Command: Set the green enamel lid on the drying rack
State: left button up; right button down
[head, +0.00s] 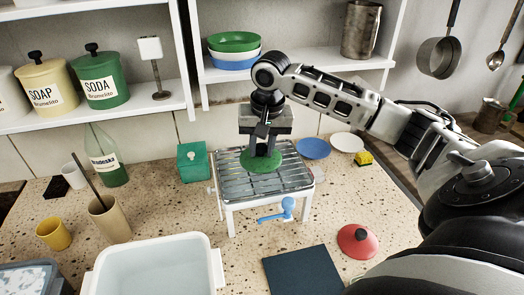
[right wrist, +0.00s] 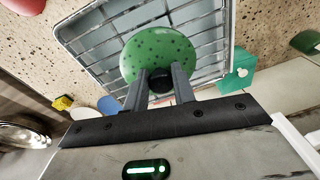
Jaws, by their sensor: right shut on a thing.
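The green enamel lid (head: 262,162), dark-speckled, is over the slatted top of the drying rack (head: 225,180). My right gripper (head: 262,150) comes down from above and is shut on the lid's dark knob. In the right wrist view the lid (right wrist: 158,48) lies flat in front of the fingers (right wrist: 160,85), with the rack (right wrist: 100,40) behind it. I cannot tell whether the lid touches the slats or hangs just above them. My left gripper is not in view.
A green box (head: 193,162) stands left of the rack, and a blue plate (head: 313,148) and white plate (head: 347,142) lie behind right. A red lid (head: 357,241), dark mat (head: 303,271) and white basin (head: 155,268) are in front. A shelf (head: 290,72) is above.

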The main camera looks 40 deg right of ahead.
aim_at(267, 161)
jog(key=shift+f, duration=0.8)
jog(key=shift+f, duration=0.15)
jog(key=c, duration=1.1)
grip_release()
jog(key=shift+c, duration=0.2)
notch_tip(267, 161, up, 12)
jog(key=s, duration=0.1)
jog(key=shift+s, duration=0.35)
